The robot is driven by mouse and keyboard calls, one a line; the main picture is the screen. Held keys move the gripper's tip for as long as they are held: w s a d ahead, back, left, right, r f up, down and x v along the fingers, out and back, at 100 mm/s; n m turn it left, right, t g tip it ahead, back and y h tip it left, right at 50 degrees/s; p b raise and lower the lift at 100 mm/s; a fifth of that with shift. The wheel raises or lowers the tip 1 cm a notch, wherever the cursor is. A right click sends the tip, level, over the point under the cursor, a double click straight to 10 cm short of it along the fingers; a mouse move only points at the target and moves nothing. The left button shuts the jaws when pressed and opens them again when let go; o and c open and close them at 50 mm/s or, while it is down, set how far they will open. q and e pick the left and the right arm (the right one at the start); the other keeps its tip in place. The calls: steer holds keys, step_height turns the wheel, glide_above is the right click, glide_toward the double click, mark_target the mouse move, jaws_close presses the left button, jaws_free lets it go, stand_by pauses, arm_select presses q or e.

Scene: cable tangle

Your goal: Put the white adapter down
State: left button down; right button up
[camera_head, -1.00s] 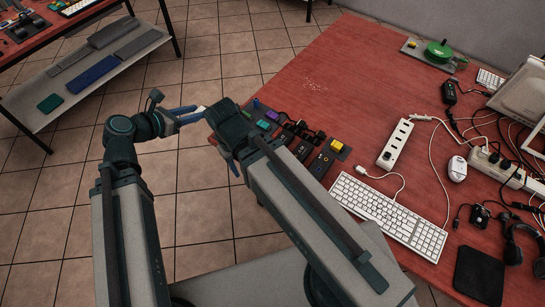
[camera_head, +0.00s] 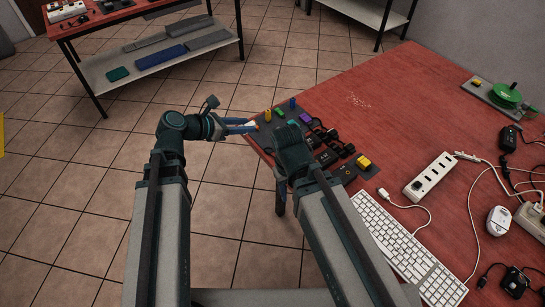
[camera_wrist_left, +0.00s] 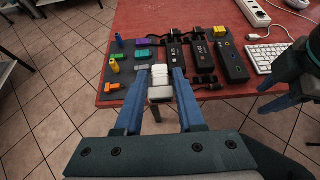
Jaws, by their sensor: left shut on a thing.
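The white adapter (camera_wrist_left: 160,92) is between the blue fingers of my left gripper (camera_wrist_left: 166,94) in the left wrist view. The gripper is shut on it. In the head view my left gripper (camera_head: 254,126) is at the table's left corner, beside the dark mat (camera_head: 269,139); the adapter is mostly hidden there. In the wrist view the adapter lies by the mat's near edge, next to a grey block (camera_wrist_left: 141,68). I cannot tell whether it touches the mat. My right gripper (camera_head: 281,196) hangs at the table's edge; its jaw state is unclear.
A keyboard (camera_head: 396,238) and a white power strip (camera_head: 433,176) lie to the right. The red table's far middle (camera_head: 370,105) is clear.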

arm_select(q)
steer(key=w+a+f+b, duration=0.1)
steer(key=a+f+b, duration=0.2)
steer(key=f+b, duration=0.35)
steer(key=w+a+f+b, duration=0.1)
steer(key=a+f+b, duration=0.2)
steer(key=f+b, duration=0.3)
steer(key=b, duration=0.1)
glide_above(268, 147)
step_height(268, 147, down, 3)
steer(key=shift+f, duration=0.1)
steer(key=shift+f+b, duration=1.75)
steer(key=shift+f, duration=0.1)
steer(key=shift+f, duration=0.15)
steer(key=c, duration=0.5)
jaws_free()
steer(key=shift+r, duration=0.2)
